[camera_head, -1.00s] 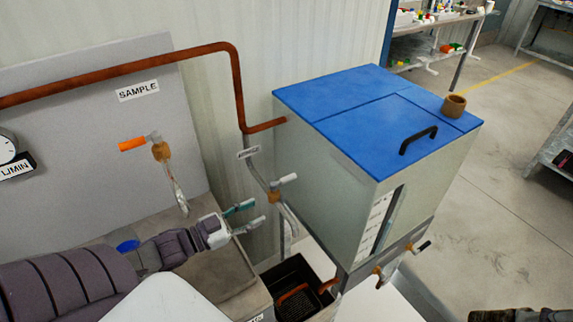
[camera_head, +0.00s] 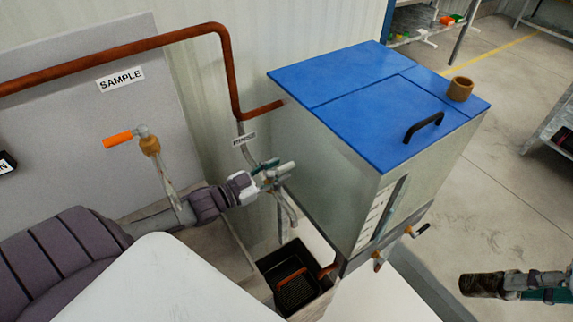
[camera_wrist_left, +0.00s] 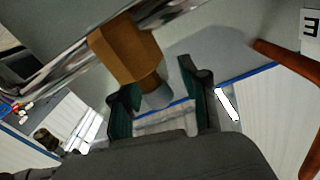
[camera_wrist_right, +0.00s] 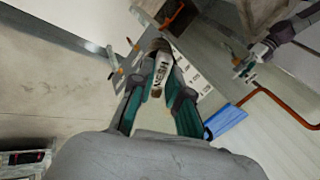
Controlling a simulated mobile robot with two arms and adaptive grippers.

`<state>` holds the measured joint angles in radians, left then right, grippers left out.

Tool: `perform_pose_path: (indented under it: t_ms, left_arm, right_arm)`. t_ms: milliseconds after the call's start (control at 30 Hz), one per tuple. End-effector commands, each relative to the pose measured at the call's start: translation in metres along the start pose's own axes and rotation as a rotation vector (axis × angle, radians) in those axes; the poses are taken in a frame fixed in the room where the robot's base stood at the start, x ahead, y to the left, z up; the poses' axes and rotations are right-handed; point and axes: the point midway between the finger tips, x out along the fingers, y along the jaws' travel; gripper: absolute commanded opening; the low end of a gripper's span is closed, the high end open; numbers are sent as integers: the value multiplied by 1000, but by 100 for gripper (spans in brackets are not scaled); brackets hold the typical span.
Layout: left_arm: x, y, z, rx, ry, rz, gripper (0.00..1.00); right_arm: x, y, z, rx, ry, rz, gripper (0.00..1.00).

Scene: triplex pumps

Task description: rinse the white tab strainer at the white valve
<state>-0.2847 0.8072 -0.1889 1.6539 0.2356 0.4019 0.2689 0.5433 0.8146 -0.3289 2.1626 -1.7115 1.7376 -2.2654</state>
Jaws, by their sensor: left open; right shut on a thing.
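The white valve (camera_head: 286,169) is on the thin pipe left of the blue-lidded tank, its grey spout pointing down. My open left gripper (camera_head: 268,175) is at its handle. My right gripper (camera_head: 515,283) is shut on the strainer (camera_head: 481,285), a dark brown cylinder at the lower right. In the right wrist view its white tab (camera_wrist_right: 161,72), lettered MESH, lies between the fingertips (camera_wrist_right: 160,88).
The blue-lidded tank (camera_head: 345,200) stands between my grippers. An orange-handled valve (camera_head: 118,139) is on the sample panel at left. Open floor lies right of the tank.

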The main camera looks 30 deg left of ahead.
Motion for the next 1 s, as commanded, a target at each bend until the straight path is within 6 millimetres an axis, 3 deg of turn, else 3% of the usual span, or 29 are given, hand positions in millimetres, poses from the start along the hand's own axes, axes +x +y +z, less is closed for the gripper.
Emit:
perform_pose_path:
  t_ms: [233,600,633,900,1000]
  left_arm:
    - [28,0,-1,1,1,0,44]
    - [32,0,0,0,0,1,44]
    - [32,0,0,0,0,1,43]
    - [32,0,0,0,0,1,0]
    - [32,0,0,0,0,1,0]
  right_arm:
    - [-4,-2,0,0,0,0,0]
    - [-4,-2,0,0,0,0,0]
    - [-4,-2,0,0,0,0,0]
    - [-4,-2,-1,0,0,0,0]
    - [-4,-2,-1,0,0,0,0]
